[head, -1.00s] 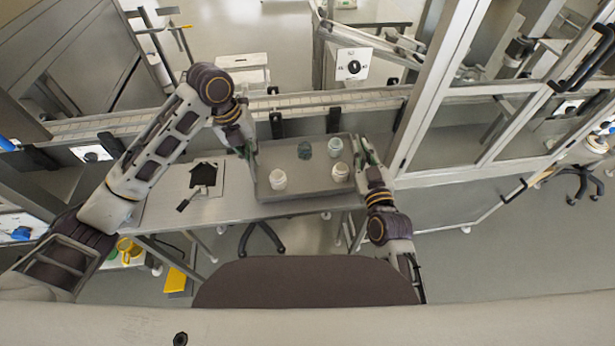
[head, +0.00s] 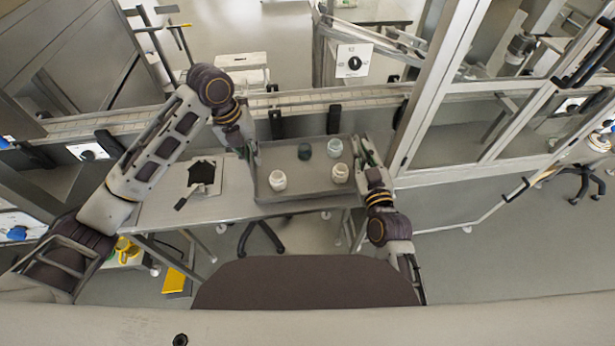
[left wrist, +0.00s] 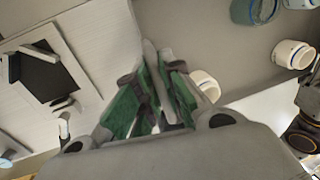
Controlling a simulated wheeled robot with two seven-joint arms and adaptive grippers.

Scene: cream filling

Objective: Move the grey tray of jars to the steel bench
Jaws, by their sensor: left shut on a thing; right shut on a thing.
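The grey tray (head: 308,187) is held between my two grippers at the steel bench (head: 160,207) in the head view. I cannot tell whether it rests on the bench or hangs just above it. Two white jars (head: 278,180) stand near its front side; a dark green jar (head: 304,151) and a pale jar (head: 335,147) stand behind them. My left gripper (head: 250,155) is shut on the tray's left edge. In the left wrist view its green-padded fingers (left wrist: 150,95) close on the tray wall. My right gripper (head: 362,152) is shut on the tray's right edge.
A black item on a white sheet (head: 202,172) lies on the bench left of the tray. A conveyor rail (head: 310,101) runs behind the bench. A glazed metal frame (head: 430,90) stands close on the right.

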